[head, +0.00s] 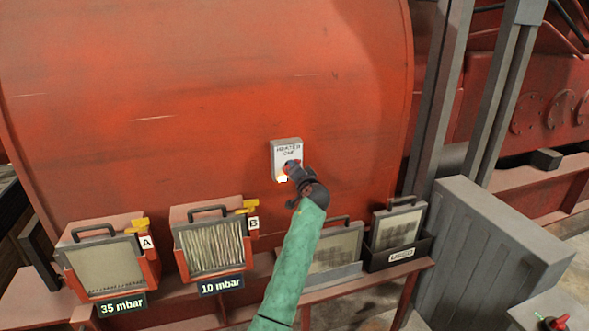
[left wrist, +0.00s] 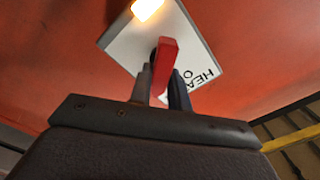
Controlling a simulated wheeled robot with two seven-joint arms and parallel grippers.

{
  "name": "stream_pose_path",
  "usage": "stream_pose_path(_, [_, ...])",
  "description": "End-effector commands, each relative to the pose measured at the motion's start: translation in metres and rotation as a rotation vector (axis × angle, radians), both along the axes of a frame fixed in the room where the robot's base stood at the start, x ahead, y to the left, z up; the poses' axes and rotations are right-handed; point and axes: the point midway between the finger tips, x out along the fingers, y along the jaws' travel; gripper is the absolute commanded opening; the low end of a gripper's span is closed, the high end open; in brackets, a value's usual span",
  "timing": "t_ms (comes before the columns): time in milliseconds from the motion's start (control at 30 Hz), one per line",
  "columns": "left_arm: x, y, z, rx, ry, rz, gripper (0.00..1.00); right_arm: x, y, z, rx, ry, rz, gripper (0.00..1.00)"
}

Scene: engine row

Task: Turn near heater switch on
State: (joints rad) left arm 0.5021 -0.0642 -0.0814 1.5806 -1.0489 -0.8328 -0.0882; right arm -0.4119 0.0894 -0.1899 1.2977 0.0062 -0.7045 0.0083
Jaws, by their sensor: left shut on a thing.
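The heater switch box (head: 280,150) is a pale plate on the red engine casing, lettered HEATER with a second, partly hidden line. Its red lever (left wrist: 164,62) stands out from the plate in the left wrist view. A lamp (head: 282,179) on the plate's lower edge glows warm, and it also shows lit in the left wrist view (left wrist: 147,8). My left gripper (head: 291,169) is at the plate, its fingers (left wrist: 161,82) shut on the red lever, one on each side. My right gripper is not in view.
Below stand filter A (head: 103,267) marked 35 mbar and filter B (head: 210,248) marked 10 mbar, both with yellow latches. More filter panels (head: 396,229) stand to the right, one in a black bin. A grey cabinet (head: 490,245) and posts (head: 440,95) bound the right side.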

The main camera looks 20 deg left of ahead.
Motion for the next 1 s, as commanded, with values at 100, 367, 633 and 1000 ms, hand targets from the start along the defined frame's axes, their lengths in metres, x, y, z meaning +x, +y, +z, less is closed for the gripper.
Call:
stream_pose_path(100, [0.0, 0.0, 0.0, 0.093, 0.063, 0.0, 0.0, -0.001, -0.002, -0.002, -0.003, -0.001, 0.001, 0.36])
stream_pose_path(367, [0.001, -0.001, -0.002, 0.287, 0.194, 0.0, 0.0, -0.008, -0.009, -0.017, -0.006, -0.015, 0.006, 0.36])
stream_pose_path(633, [0.001, -0.001, -0.005, 0.44, 0.298, 0.001, 0.0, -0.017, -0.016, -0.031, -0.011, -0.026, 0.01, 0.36])
stream_pose_path(1000, [0.001, -0.002, -0.007, 0.536, 0.363, -0.001, 0.0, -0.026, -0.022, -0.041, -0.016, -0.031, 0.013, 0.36])
